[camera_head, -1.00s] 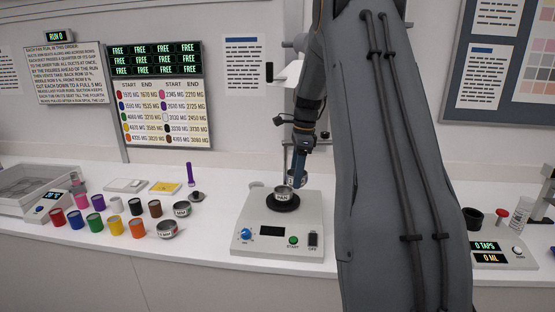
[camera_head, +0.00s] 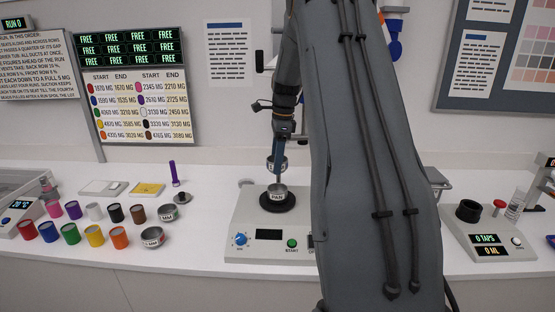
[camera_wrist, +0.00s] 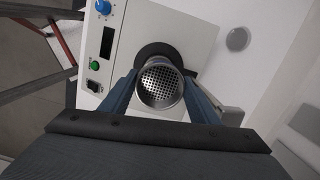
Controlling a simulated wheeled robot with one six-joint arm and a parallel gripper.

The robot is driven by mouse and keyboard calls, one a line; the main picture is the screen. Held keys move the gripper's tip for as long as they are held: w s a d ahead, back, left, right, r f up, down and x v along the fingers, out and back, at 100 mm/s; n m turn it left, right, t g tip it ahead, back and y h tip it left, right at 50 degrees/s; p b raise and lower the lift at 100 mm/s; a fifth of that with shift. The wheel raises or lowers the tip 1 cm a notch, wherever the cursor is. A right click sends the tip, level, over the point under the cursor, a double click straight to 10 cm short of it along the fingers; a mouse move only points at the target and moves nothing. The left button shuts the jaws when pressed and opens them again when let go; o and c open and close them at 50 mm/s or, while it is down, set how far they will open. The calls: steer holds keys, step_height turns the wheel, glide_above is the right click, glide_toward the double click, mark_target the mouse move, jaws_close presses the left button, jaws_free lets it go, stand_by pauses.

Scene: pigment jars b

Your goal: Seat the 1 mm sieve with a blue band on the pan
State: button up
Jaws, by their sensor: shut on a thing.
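My gripper (camera_head: 277,156) is shut on a small metal sieve (camera_head: 277,164) with a white label. In the wrist view the sieve (camera_wrist: 160,84) shows its perforated mesh floor between the two blue fingers. A blue band on it cannot be made out. The pan (camera_head: 277,192), a metal cup labelled PAN, stands on the black round plate of the shaker (camera_head: 247,249). In the head view the sieve is above the pan with a small gap between them. In the wrist view the sieve hides the pan.
Two other labelled metal sieves (camera_head: 152,238) and (camera_head: 168,213) stand on the bench to the left. Several coloured jars (camera_head: 95,236) stand beside them. A tapping device (camera_head: 487,238) with a black ring is at the right. My arm covers the bench right of the shaker.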

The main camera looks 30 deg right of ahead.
steer(key=shift+f+b, duration=1.1)
steer(key=shift+f, duration=1.75)
steer(key=shift+p, duration=0.5)
steer(key=shift+f+b, duration=0.4)
steer(key=shift+f, duration=0.65)
steer(key=o, duration=1.2)
steer(key=shift+c, duration=0.2)
steer(key=shift+s+d+r+b, duration=0.15)
steer(key=shift+r+b, duration=0.35)
steer(key=shift+r, duration=0.8)
steer(key=shift+s+d+r+b, duration=0.15)
steer(key=shift+r+b, duration=0.3)
steer(key=shift+r, duration=0.8)
steer(key=shift+d+r+b, duration=0.15)
steer(key=shift+r+b, duration=0.35)
steer(key=shift+r, duration=0.8)
